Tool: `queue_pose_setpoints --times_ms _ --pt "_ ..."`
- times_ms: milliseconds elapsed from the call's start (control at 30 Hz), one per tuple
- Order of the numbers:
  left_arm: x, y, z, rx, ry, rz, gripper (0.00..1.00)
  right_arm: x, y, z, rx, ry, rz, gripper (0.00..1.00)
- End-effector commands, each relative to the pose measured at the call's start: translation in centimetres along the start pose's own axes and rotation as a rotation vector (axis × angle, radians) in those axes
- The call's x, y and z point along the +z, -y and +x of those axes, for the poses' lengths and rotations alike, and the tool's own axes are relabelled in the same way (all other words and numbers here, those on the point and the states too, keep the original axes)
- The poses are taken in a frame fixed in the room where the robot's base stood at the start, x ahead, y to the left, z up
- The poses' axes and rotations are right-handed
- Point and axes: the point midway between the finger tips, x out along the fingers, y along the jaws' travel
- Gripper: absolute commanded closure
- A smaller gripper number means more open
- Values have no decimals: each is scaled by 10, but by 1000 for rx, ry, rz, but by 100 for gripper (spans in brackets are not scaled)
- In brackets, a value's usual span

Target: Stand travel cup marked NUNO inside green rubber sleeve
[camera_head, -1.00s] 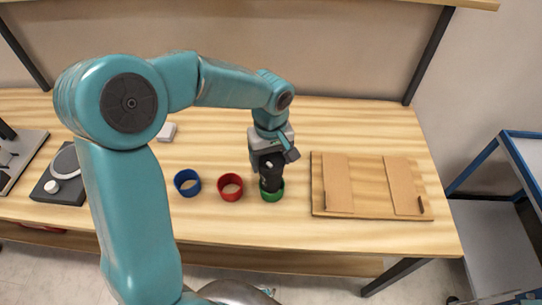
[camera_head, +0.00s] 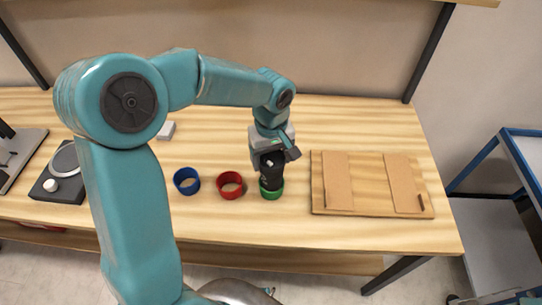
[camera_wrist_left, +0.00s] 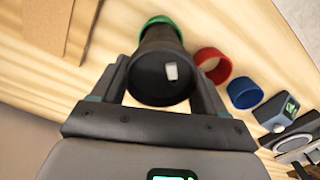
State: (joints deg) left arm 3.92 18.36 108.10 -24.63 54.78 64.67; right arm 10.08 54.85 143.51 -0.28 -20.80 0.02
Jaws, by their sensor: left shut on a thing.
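The black travel cup (camera_head: 271,173) is upright between the fingers of my left gripper (camera_head: 268,160), which is shut on it. In the left wrist view the cup (camera_wrist_left: 160,75) shows its dark end with a small pale mark; no name can be read. The green rubber sleeve (camera_head: 271,194) is on the table right under the cup, and the cup's lower end is at its opening. In the wrist view a green rim (camera_wrist_left: 163,21) shows around the cup's far end. How deep the cup sits is hidden. My right gripper is not in view.
A red sleeve (camera_head: 230,193) and a blue sleeve (camera_head: 187,189) stand left of the green one. A wooden board with pale strips (camera_head: 370,208) lies close on the right. A dark device (camera_head: 60,190) is at the far left.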

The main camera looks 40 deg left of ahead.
Motion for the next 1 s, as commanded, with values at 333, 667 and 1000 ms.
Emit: queue_pose_setpoints --times_ms 333,667,1000 --pt "0 0 7 1 -1 0 39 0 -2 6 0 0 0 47" --pt "0 0 15 1 -1 0 39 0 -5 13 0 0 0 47" --pt "0 0 24 1 -1 0 39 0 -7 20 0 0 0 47"
